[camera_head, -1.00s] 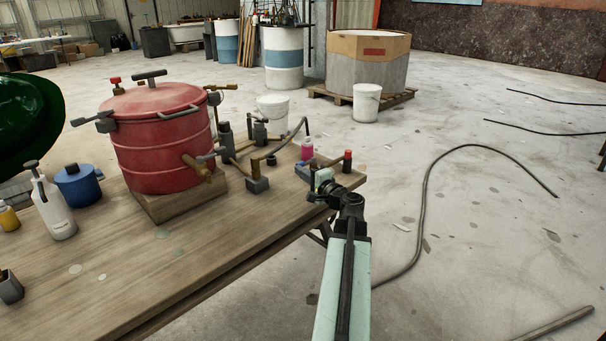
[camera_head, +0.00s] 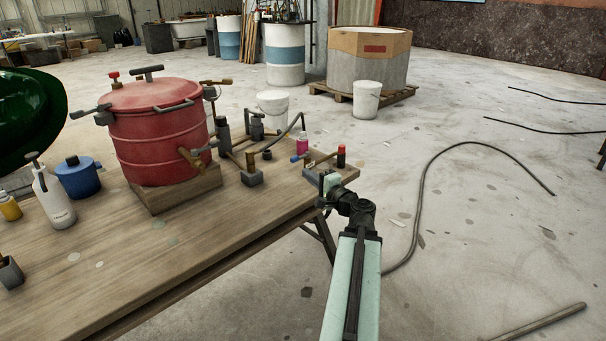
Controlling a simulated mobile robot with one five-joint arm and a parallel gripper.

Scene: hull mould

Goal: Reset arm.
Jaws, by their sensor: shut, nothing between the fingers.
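My gripper (camera_head: 328,187) is at the end of my pale green arm, at the right end of the wooden table (camera_head: 190,262). It is small and seen from behind. The fingers are shut with nothing between them. It overlaps a small block with a valve and a red-and-black part (camera_head: 342,155) in the picture. I cannot tell whether it touches the block or the table edge.
A red pressure pot (camera_head: 158,135) stands on a wooden board on the table. A blue pot (camera_head: 78,180), a white spray bottle (camera_head: 52,198) and pipe fittings (camera_head: 252,178) stand around it. A hose (camera_head: 424,190) lies on the open floor to the right.

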